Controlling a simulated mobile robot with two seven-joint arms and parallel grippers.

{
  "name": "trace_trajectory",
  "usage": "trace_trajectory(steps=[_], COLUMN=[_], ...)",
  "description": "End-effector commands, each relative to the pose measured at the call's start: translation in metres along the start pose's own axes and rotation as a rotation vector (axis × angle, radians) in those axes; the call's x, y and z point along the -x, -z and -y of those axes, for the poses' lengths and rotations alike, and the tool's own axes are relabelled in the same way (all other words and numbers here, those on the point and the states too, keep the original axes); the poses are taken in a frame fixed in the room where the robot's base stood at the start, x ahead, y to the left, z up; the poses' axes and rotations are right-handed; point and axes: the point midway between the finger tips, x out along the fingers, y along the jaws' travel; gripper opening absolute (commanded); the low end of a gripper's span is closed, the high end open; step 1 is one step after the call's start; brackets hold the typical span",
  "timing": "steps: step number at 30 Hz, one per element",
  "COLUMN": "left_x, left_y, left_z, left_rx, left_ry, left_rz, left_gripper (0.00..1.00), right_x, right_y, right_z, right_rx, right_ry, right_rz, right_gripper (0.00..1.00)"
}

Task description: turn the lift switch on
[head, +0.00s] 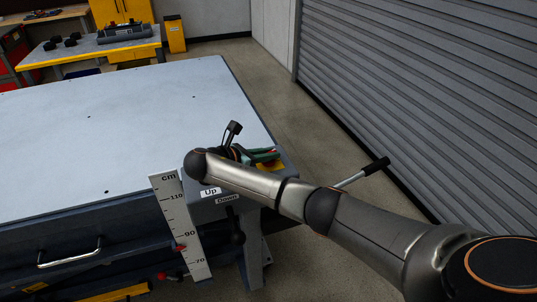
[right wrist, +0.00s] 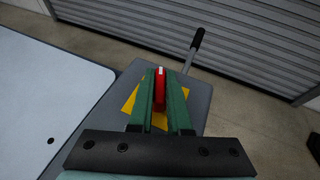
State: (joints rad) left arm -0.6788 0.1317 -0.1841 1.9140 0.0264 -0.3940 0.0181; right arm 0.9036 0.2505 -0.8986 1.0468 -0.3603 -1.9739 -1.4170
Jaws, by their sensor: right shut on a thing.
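The lift switch is a red knob (right wrist: 160,92) with a white mark at its far end. It stands over a yellow plate (right wrist: 129,104) on a grey panel at the table's corner. My right gripper (right wrist: 161,76) has its two green fingers on either side of the red knob, shut on it. In the head view the same gripper (head: 272,154) reaches over the yellow plate (head: 270,167), and my arm hides part of the panel. The white mark points away from the gripper's base in the right wrist view. My left gripper is not in view.
The lift table (head: 120,120) has a bare pale top. A height scale (head: 180,225) stands at its near corner, beside "Up" and "Down" labels (head: 227,198). A lever with a black grip (head: 376,165) sticks out toward the grey shutter (head: 420,90). A yellow-edged workbench (head: 90,47) stands behind.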

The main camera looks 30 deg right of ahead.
Motion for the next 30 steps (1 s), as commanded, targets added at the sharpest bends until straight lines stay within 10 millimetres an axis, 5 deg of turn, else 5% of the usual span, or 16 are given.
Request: trace_trajectory(steps=[30], left_x=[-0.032], left_y=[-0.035], left_z=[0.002], left_rx=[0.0], left_ry=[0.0], left_rz=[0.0], left_gripper=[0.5], right_x=[-0.002], right_y=[0.0], right_z=[0.001], right_rx=[-0.141], right_ry=[0.344], right_rz=[0.005], right_gripper=[0.0])
